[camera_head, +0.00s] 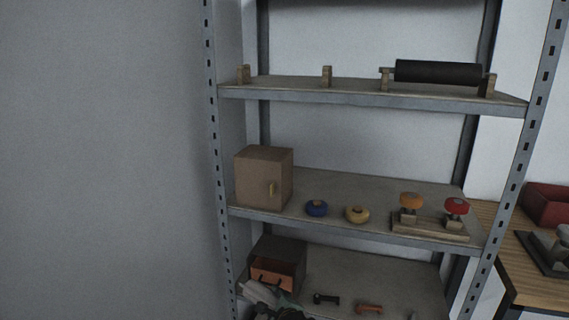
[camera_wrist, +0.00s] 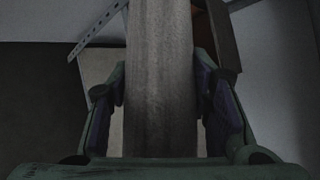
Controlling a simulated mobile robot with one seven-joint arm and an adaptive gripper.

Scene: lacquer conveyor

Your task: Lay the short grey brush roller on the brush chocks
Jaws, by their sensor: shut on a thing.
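My gripper (camera_wrist: 160,100) is shut on the short grey brush roller (camera_wrist: 160,60), which runs upright through the middle of the wrist view between the two fingers. In the head view my gripper (camera_head: 278,308) and the grey roller (camera_head: 260,291) show at the bottom edge, in front of the lowest visible shelf and partly cut off. Two empty wooden chocks, a left one (camera_head: 243,75) and a right one (camera_head: 326,76), stand on the left of the upper shelf (camera_head: 285,88), well above my gripper. I cannot tell from their look alone that these are the brush chocks.
A long black roller (camera_head: 438,72) lies on two chocks at the upper shelf's right. The middle shelf holds a brown cabinet (camera_head: 262,178), a blue ring (camera_head: 316,208), a yellow ring (camera_head: 357,214) and a board (camera_head: 430,226) with orange and red knobs. A drawer box (camera_head: 284,254) stands below.

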